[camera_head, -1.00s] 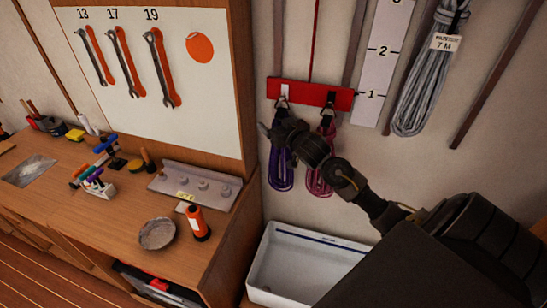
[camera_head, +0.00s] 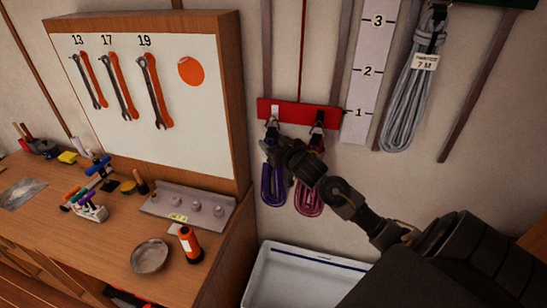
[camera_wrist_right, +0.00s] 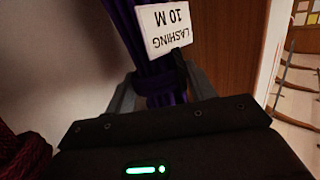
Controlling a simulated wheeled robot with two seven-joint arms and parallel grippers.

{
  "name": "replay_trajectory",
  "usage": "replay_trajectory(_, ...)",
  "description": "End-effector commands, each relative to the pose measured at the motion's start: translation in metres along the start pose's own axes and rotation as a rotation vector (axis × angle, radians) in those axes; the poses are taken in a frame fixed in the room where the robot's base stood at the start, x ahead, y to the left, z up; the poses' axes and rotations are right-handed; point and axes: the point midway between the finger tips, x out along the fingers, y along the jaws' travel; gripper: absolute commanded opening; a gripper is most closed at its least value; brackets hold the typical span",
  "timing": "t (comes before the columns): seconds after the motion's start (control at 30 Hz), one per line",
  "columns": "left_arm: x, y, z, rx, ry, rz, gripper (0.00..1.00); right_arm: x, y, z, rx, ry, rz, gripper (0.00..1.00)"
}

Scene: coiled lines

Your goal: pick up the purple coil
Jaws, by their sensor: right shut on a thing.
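The purple coil (camera_head: 272,185) hangs below the left hook of the red rail (camera_head: 290,112) on the wall. My right gripper (camera_head: 270,146) is at its upper part, reaching in from the right. In the right wrist view the jaws (camera_wrist_right: 163,98) are shut on the purple coil (camera_wrist_right: 130,25), one finger on each side. A white tag (camera_wrist_right: 165,27) on it reads "LASHING 10 M". Whether the coil's top loop still sits on the hook is hard to tell. My left gripper is not in view.
A pink coil (camera_head: 308,198) hangs close to the right, behind my arm. A grey coil (camera_head: 405,100) hangs farther right. A white bin (camera_head: 300,280) stands below. The wooden cabinet side (camera_head: 240,120) is close on the left.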

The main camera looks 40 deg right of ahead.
Motion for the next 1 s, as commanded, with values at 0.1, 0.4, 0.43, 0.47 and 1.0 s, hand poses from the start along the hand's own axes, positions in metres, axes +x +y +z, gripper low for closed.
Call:
replay_trajectory(0.1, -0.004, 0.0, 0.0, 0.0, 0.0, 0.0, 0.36, 0.0, -0.002, -0.001, -0.003, -0.005, -0.003, 0.0)
replay_trajectory(0.4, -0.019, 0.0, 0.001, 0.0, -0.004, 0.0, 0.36, -0.002, -0.001, -0.015, -0.002, -0.002, -0.002, 0.0)
replay_trajectory(0.43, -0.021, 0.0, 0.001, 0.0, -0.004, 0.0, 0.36, -0.003, -0.001, -0.016, -0.002, -0.002, -0.002, 0.0)
replay_trajectory(0.47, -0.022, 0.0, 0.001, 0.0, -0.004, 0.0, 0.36, -0.003, -0.001, -0.018, -0.002, -0.002, -0.002, 0.0)
replay_trajectory(1.0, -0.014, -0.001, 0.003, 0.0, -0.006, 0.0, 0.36, -0.049, -0.049, -0.006, 0.006, 0.002, -0.005, 0.0)
